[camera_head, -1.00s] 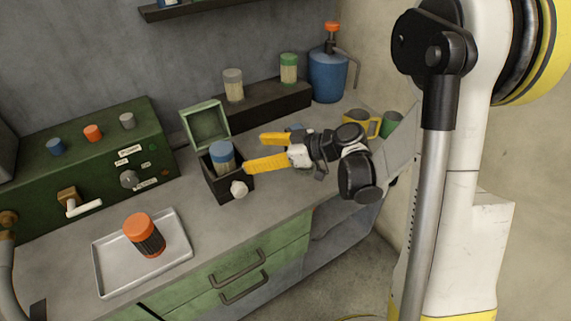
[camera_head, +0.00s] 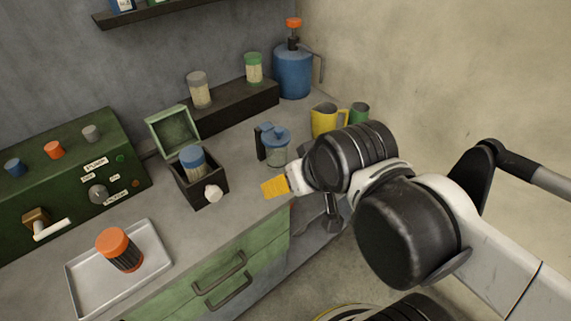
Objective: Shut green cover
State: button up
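The green cover (camera_head: 173,131) is a square, framed lid standing raised at the back of a small dark box (camera_head: 206,189). A blue-capped jar (camera_head: 193,161) stands in the box, its cap above the rim. A white knob (camera_head: 213,193) is on the box's front. My gripper (camera_head: 274,187) is right of the box, over the counter's front edge, and apart from the box. One yellow finger shows; the other is hidden, so its opening cannot be judged.
A grey tray (camera_head: 78,285) holds an orange-capped jar (camera_head: 119,249). A green control panel (camera_head: 70,180) is at left. Some counter between box and gripper is clear.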

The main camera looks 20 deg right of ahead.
aim_at(172, 130)
jog(key=i+z, duration=0.45)
jog(key=i, duration=0.45)
